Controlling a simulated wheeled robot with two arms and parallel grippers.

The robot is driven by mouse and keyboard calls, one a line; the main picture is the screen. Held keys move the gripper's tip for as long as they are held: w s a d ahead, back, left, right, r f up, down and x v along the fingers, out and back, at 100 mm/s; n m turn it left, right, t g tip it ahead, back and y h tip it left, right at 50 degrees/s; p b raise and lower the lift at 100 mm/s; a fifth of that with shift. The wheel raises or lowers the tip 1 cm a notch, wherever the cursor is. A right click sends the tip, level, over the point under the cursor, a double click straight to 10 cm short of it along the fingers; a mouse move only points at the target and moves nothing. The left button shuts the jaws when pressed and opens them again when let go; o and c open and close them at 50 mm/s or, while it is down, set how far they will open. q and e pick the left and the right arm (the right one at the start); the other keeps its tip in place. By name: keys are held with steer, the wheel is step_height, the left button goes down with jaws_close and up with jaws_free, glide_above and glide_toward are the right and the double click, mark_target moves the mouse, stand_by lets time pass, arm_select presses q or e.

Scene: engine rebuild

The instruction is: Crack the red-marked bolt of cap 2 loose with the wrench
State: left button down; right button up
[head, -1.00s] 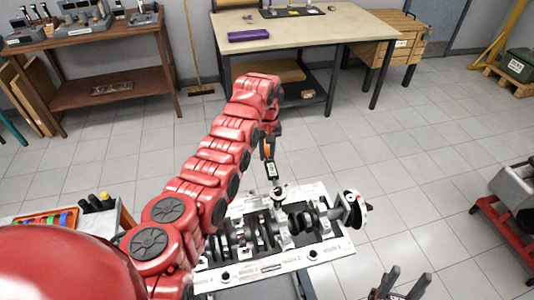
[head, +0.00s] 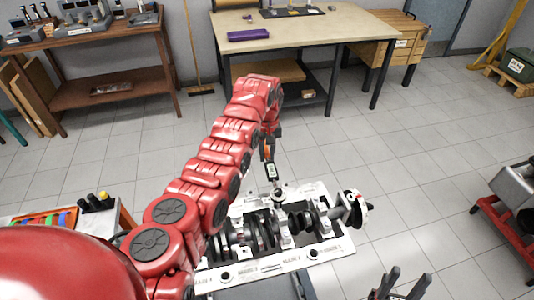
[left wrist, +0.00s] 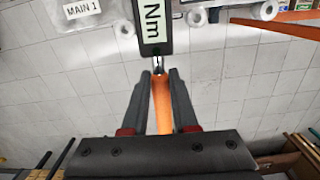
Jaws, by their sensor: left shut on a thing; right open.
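The wrench (head: 271,171) has an orange handle (left wrist: 162,104) and a dark display body marked "Nm" (left wrist: 153,22). My left gripper (left wrist: 158,80) is shut on the orange handle. In the head view, my left gripper (head: 268,138) is beyond the engine block (head: 325,251), and the wrench slopes down to the block's far side. Its lower end is over a bearing cap near the crankshaft (head: 262,232); I cannot tell whether it sits on a bolt. No red bolt mark can be made out. My right gripper (head: 405,280) is open and empty at the bottom, right of the block.
A label "MAIN 1" (left wrist: 82,8) shows in the left wrist view. A tool cart with an orange tray (head: 40,220) stands at left. A workbench (head: 290,35) is at the back. A red-framed stand (head: 490,213) is at right. The floor between is clear.

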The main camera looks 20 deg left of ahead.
arm_select(q)
steer(key=shift+f+b, duration=0.35)
steer(key=shift+f, duration=0.4)
stand_by(0.6)
steer(key=shift+a, duration=0.1)
stand_by(0.4)
steer(key=shift+s+a+n+p, duration=0.35)
steer(key=shift+s+a+n, duration=0.1)
steer(key=shift+a+n, duration=0.15)
steer(key=shift+s, duration=0.1)
steer(key=shift+s+a+n, duration=0.35)
steer(key=shift+a+n, duration=0.2)
steer(key=shift+n, duration=0.05)
steer(key=shift+p, duration=0.3)
